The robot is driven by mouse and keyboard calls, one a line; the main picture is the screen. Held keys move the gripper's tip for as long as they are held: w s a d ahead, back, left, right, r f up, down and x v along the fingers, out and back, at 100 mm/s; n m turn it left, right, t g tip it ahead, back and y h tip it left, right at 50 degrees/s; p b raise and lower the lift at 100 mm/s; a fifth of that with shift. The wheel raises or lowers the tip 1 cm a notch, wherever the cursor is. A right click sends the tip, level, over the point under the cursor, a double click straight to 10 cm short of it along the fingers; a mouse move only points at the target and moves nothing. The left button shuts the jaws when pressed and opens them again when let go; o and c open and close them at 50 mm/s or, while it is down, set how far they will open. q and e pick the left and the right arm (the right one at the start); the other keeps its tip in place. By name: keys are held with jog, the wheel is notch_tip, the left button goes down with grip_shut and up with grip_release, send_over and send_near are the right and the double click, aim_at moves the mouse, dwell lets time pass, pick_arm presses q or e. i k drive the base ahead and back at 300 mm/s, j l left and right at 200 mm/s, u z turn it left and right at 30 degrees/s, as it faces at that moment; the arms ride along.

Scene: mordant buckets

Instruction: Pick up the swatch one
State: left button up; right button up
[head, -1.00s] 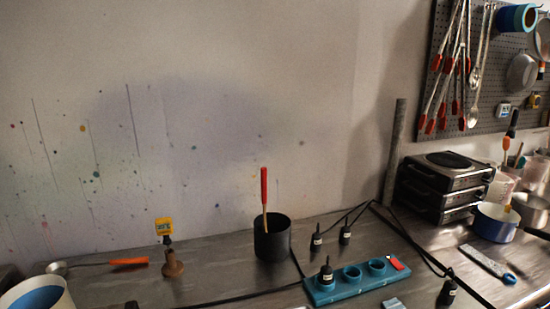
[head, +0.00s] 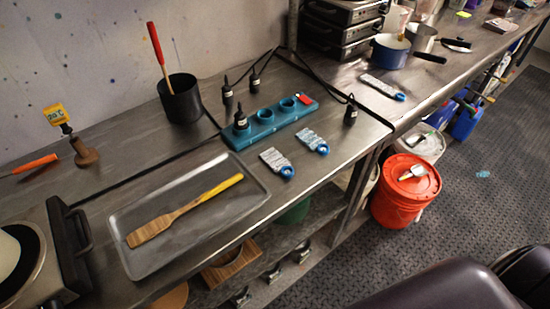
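Two small pale, patterned tags with blue ring ends lie flat on the metal bench. One tag (head: 275,160) is near the tray's right corner, and the other tag (head: 312,140) is just right of it, by the teal block. A longer similar strip (head: 381,86) with a blue ring end lies farther back, near the blue pot. I cannot read any label, so I cannot tell which of them is swatch one. Neither of my grippers is in view; a dark rounded form, perhaps my own body, shows at the bottom right.
A metal tray (head: 185,247) with a wooden paddle (head: 180,212) lies left. An orange bucket (head: 405,190) stands on the floor beside the bench. A black cup (head: 180,100) stands near the wall.

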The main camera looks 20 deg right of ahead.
aim_at(272, 157)
jog(key=u, duration=1.5)
jog(key=z, duration=2.1)
jog(key=k+l, duration=0.15)
jog(key=k, duration=0.2)
